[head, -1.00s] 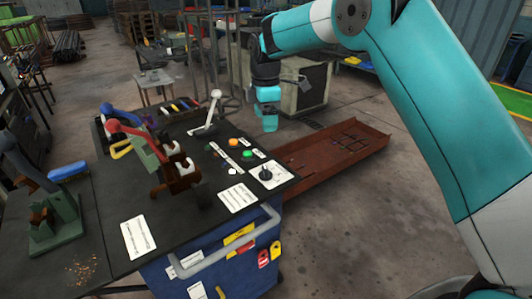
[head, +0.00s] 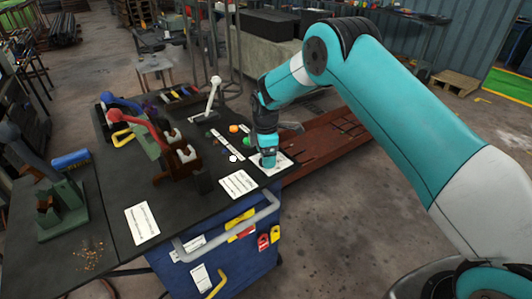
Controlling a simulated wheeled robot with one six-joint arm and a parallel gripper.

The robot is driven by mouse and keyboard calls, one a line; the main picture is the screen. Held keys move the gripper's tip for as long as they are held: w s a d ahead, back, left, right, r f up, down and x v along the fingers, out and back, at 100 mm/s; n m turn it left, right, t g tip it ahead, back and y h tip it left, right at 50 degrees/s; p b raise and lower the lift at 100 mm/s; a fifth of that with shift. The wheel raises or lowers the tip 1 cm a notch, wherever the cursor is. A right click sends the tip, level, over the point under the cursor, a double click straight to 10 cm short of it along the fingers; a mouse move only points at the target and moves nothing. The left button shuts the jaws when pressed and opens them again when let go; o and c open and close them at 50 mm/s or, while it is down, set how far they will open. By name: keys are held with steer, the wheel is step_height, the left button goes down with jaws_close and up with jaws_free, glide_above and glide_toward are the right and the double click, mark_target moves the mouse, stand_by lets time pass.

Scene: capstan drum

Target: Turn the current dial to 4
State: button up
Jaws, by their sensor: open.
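The current dial sits on a white plate (head: 284,161) at the right corner of the dark workbench top. The dial knob itself is hidden behind my gripper. My gripper (head: 268,163) points down over that plate, at or just above the dial. Its fingers are too small and covered to make out, and I cannot tell whether they touch the knob. The dial's numbers cannot be read.
An orange button (head: 233,128) and a green button (head: 248,143) are close by on the left. A white-knobbed lever (head: 215,82) stands behind them.

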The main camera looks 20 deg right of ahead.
steer(key=shift+f, duration=0.2)
steer(key=shift+c, duration=0.3)
steer(key=c, duration=0.9)
